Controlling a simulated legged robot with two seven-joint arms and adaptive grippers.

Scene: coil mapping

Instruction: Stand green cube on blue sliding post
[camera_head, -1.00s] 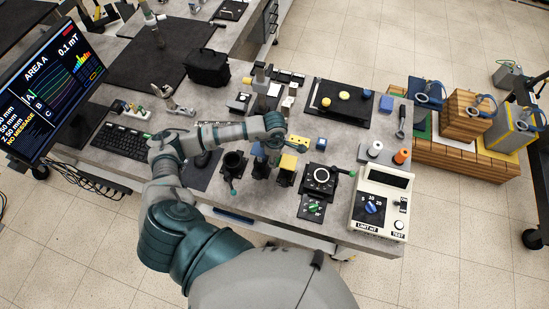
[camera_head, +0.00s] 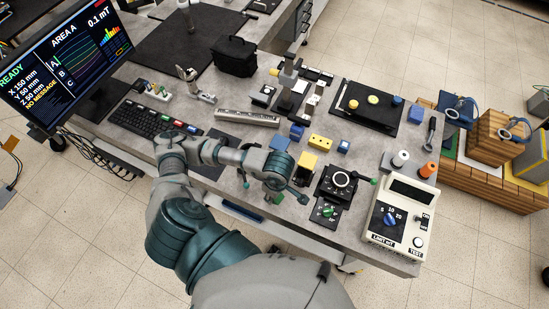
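My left gripper (camera_head: 298,194) is at the end of the arm reaching right, over the front edge of the bench. Its fingers are small, dark and partly hidden by the wrist. A small green patch (camera_head: 277,197) shows just below the wrist; I cannot tell whether it is the green cube. No other clear green cube shows. The blue post (camera_head: 280,142) stands just behind the wrist, its lower part covered by the arm. A yellow-topped post (camera_head: 307,161) stands to its right. My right gripper is not in view.
A black dial unit (camera_head: 338,184) and a white meter box (camera_head: 402,215) stand to the right of the gripper. A keyboard (camera_head: 150,119) and a monitor (camera_head: 70,55) are at left.

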